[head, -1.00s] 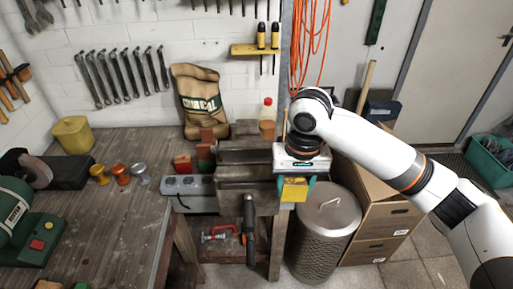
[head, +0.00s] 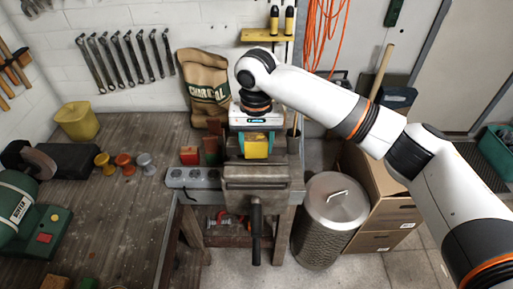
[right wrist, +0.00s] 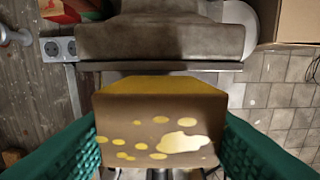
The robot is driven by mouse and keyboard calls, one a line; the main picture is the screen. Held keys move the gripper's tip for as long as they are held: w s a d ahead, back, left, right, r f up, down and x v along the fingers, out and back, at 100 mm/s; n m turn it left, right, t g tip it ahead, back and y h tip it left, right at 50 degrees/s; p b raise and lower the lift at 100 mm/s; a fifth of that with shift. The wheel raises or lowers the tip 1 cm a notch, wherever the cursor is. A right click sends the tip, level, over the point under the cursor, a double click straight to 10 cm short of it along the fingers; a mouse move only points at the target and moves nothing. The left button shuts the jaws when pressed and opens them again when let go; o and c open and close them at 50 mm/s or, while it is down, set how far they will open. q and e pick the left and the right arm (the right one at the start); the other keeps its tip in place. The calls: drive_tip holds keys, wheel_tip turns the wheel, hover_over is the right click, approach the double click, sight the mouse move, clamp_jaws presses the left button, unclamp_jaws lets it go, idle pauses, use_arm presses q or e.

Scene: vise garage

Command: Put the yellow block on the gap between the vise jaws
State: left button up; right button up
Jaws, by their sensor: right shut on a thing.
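The yellow block (head: 256,151) is between the teal fingers of my right gripper (head: 256,146), which is shut on it and points down. In the right wrist view the block (right wrist: 158,128) shows a yellow edge and a brownish face with bright patches, with a green finger against each side. The grey metal vise (head: 256,182) stands at the bench's right end, its handle hanging in front. The block appears over the vise in the head view; its height above the jaws is unclear. One vise jaw (right wrist: 160,42) lies just beyond the block. My left gripper is not in view.
A grey socket strip (head: 193,178) and a red block (head: 189,155) are left of the vise. A charcoal bag (head: 206,85) stands behind. A metal bin (head: 330,215) and cardboard boxes (head: 372,200) are on the floor to the right. The bench's middle is mostly clear.

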sight(256, 151)
wheel_tip(256, 151, down, 2)
drive_tip(key=shift+f+p, duration=0.2)
drive_tip(key=shift+p, duration=0.15)
drive_tip(key=shift+f, duration=0.4)
drive_tip(key=o, duration=1)
drive_tip(key=shift+f, duration=0.15)
wheel_tip(256, 151, up, 12)
drive_tip(key=b, duration=0.3)
drive_tip(key=shift+r, duration=0.2)
